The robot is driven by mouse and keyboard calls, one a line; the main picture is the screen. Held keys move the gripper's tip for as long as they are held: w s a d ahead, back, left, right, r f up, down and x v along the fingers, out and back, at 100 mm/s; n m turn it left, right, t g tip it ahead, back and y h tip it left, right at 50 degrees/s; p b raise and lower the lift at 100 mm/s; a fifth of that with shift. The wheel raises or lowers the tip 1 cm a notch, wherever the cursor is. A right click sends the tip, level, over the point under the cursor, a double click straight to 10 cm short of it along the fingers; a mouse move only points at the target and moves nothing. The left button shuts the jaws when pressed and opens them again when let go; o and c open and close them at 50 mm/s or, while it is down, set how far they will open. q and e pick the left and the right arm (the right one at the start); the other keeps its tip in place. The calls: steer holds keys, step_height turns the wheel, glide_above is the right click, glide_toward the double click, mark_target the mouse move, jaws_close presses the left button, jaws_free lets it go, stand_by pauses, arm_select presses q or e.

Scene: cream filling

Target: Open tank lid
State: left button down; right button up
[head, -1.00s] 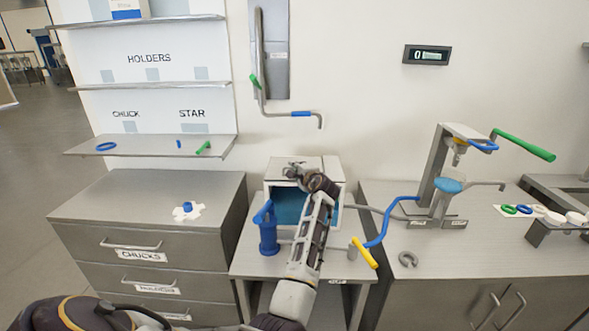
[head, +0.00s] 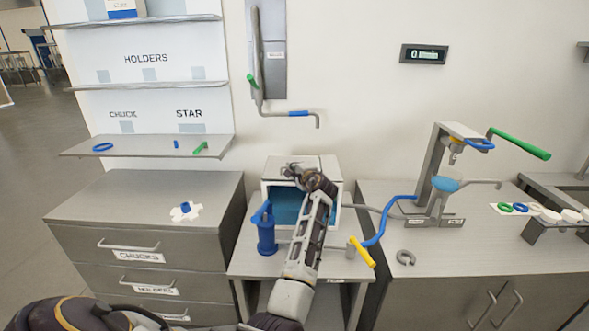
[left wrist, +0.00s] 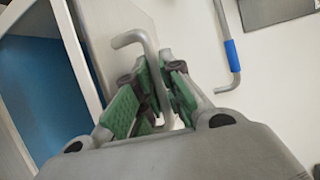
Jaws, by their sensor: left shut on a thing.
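The tank (head: 333,191) is a white box on the middle table, with a blue interior showing through its open front. Its pale top (head: 318,164) looks flat in the head view. My left gripper (head: 293,172) is at the upper front of the tank, and my own wrist and forearm hide part of it. In the left wrist view, the green-padded fingers (left wrist: 157,100) are shut on a bent grey metal handle (left wrist: 146,48). The tank's blue inside (left wrist: 42,95) and white frame lie left of the fingers. My right gripper is not in view.
A blue cylinder (head: 266,236) stands at the tank's front left. A yellow-handled lever (head: 362,252) and a blue-gripped bent pipe (head: 373,242) are to the right. A hooked rod (head: 299,113) hangs on the wall above. The drawer cabinet's top (head: 140,195) is mostly clear.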

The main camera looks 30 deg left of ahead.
arm_select(q)
steer(key=shift+r, duration=0.3)
steer(key=shift+w+d+r+m+p, duration=0.15)
steer(key=shift+r+m+p, duration=0.1)
steer(key=shift+m+p, duration=0.15)
steer(key=shift+w+d+r+m+y+p, duration=0.1)
steer(key=shift+d+r+m+y+p, duration=0.15)
steer(key=shift+r+m+y+p, duration=0.25)
steer(key=d+r+m, duration=0.1)
steer(key=w+d+r+m+y+p, duration=0.1)
steer(key=m, duration=0.1)
steer(key=shift+w+r+t+p, duration=0.1)
steer(key=shift+r+t+p, duration=0.2)
steer(key=shift+r, duration=0.05)
steer(key=w+d+r+m+t+y, duration=0.1)
steer(key=w+d+m+t, duration=0.3)
steer(key=d+m, duration=0.4)
steer(key=r+m+t, duration=0.1)
steer(key=m, duration=0.2)
steer(key=shift+w+r+p, duration=0.15)
steer(key=shift+w+p, duration=0.2)
steer(key=shift+w, duration=0.05)
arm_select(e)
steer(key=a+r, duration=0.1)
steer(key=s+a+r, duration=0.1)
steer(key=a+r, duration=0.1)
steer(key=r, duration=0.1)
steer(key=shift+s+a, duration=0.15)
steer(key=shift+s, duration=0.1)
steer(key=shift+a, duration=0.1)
